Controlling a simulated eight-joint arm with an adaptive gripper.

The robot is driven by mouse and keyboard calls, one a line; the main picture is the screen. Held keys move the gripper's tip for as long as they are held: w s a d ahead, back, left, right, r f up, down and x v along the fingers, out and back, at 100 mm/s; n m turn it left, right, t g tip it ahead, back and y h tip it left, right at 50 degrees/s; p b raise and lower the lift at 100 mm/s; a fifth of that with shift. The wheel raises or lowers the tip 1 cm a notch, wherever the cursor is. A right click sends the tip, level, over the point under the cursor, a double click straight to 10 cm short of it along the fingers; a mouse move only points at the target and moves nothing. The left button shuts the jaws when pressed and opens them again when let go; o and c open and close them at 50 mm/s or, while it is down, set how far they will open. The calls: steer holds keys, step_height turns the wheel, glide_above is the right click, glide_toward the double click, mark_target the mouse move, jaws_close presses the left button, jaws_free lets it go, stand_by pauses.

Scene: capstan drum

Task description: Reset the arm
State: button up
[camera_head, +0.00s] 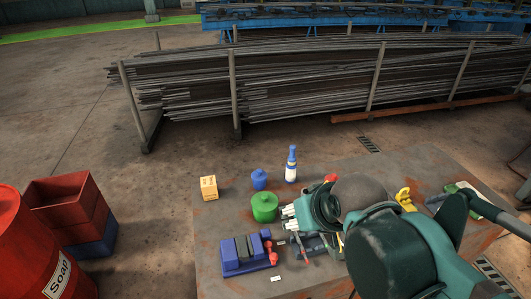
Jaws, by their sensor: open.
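My teal arm reaches in from the lower right over a rusty grey table (225,222). My gripper (287,218) is at the arm's left end, with pale fingers pointing left and spread apart. Nothing shows between them. A green lidded pot (264,207) stands just left of and behind the fingers; I cannot tell whether they touch it. The arm hides part of the table's middle and right.
A yellow box (208,187), blue pot (259,179) and blue-white bottle (291,165) stand along the back. A blue block holder (243,256) is front left. A yellow item (404,198) lies right. A red barrel (35,250) and stacked crates (70,210) stand left.

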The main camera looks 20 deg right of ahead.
steer(key=shift+f+b, duration=0.9)
steer(key=shift+f, duration=0.2)
stand_by(0.4)
